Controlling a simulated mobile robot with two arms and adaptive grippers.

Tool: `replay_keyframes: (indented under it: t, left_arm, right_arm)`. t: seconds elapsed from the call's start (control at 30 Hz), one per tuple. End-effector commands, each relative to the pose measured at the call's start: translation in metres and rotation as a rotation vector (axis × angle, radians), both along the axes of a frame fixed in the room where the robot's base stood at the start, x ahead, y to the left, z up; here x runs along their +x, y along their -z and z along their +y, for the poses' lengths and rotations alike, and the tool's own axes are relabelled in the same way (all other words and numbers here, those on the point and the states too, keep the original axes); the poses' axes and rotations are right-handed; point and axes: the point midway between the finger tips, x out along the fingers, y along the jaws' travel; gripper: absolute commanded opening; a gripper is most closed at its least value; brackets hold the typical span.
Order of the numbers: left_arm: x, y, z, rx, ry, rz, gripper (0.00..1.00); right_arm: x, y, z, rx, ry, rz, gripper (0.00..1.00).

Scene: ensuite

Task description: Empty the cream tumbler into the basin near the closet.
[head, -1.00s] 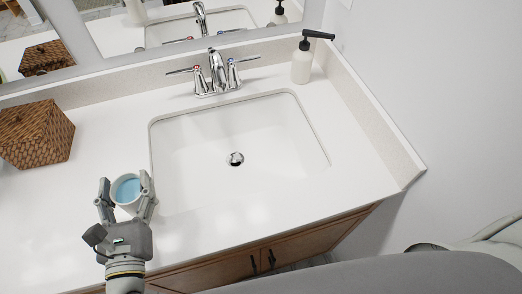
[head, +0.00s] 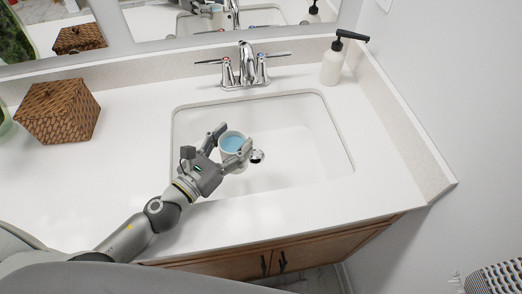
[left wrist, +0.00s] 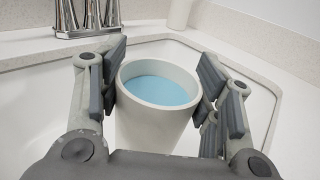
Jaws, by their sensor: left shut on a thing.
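The cream tumbler (head: 232,158) holds light blue liquid and is held over the left part of the white basin (head: 298,150). My left gripper (head: 227,142) is shut on it, one finger on each side. In the left wrist view the tumbler (left wrist: 155,120) looks about upright, with the liquid inside below its rim. The basin drain (head: 257,156) shows just right of the gripper. My right gripper is not in view.
A chrome faucet (head: 246,68) with two handles stands behind the basin. A soap dispenser (head: 332,62) stands at the back right corner. A wicker box (head: 58,110) sits on the counter (head: 110,165) at left. A mirror and a side wall bound the counter.

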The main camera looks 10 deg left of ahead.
Motion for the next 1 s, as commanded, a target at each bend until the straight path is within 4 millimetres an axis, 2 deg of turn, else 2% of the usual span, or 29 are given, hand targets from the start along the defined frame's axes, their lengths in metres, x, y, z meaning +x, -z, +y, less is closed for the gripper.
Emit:
replay_keyframes:
  t: [0.1, 0.4, 0.63, 0.93, 1.0]
  left_arm:
    - [0.023, 0.009, 0.007, 0.006, 0.081, -0.003, 0.11]
    - [0.062, 0.007, 0.030, -0.003, 0.213, -0.003, 0.11]
    - [0.074, 0.001, 0.040, -0.013, 0.250, -0.005, 0.11]
    - [0.075, 0.000, 0.040, -0.014, 0.254, -0.005, 0.11]
    - [0.073, -0.001, 0.037, 0.014, 0.254, -0.012, 0.11]
  right_arm:
    - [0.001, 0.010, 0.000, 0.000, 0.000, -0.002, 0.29]
    - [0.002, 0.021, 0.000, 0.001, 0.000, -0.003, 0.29]
    - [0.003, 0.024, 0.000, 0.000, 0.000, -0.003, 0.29]
    - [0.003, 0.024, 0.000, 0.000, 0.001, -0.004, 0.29]
    - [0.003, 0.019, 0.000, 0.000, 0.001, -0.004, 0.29]
